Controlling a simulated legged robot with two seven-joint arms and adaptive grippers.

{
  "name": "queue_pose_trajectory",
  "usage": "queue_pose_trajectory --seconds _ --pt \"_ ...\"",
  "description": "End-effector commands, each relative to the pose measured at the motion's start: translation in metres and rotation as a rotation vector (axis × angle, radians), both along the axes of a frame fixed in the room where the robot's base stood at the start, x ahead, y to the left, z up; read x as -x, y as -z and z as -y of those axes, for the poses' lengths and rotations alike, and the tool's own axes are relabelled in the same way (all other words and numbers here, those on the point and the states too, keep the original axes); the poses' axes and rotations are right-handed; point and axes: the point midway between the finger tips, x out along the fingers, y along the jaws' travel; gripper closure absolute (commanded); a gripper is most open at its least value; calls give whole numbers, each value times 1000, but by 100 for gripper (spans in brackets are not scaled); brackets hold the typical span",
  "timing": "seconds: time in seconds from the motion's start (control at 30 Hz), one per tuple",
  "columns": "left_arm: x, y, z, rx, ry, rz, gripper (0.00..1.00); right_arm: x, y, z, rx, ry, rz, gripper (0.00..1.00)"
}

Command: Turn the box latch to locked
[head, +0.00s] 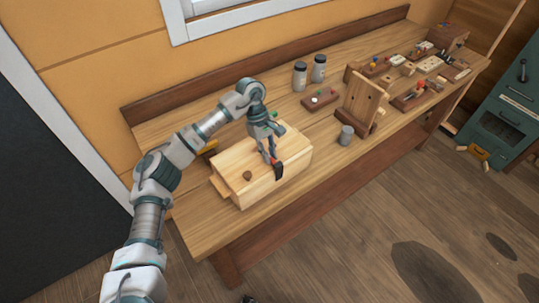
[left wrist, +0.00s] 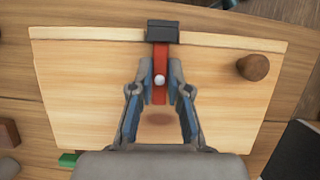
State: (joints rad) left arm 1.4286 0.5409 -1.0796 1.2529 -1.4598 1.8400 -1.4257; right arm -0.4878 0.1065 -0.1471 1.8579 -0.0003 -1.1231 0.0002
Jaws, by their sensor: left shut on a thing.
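The wooden box (head: 243,188) stands on the near left part of the workbench, its lid down. It fills most of the left wrist view (left wrist: 85,90). The latch is a red bar (left wrist: 161,62) with a pale round pivot, running from mid-lid to a black catch (left wrist: 163,31) at the box's edge. The black catch also shows in the head view (head: 279,171). My left gripper (head: 271,158) points down over the lid and is shut on the red latch, its fingers on both sides of it in the left wrist view (left wrist: 160,82).
A brown round knob (left wrist: 253,67) stands on the lid.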

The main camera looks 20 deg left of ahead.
Motion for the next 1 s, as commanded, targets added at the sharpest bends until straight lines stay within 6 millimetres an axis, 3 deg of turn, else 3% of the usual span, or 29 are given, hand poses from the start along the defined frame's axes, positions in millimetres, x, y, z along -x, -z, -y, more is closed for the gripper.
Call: queue_pose_trajectory --seconds 0.3,0.73,0.77,0.83,1.0 --pt "-1 3 0 -2 77 0 100 -4 -15 0 0 2 6 60" --pt "0 2 1 -2 87 1 100 -5 -17 0 0 2 6 60" --pt "0 2 1 -1 87 1 78 -5 -17 0 0 2 6 60" --pt "0 2 1 -1 86 0 60 -5 -17 0 0 2 6 60" --pt "0 1 0 0 85 1 58 -5 -17 0 -1 2 7 60"
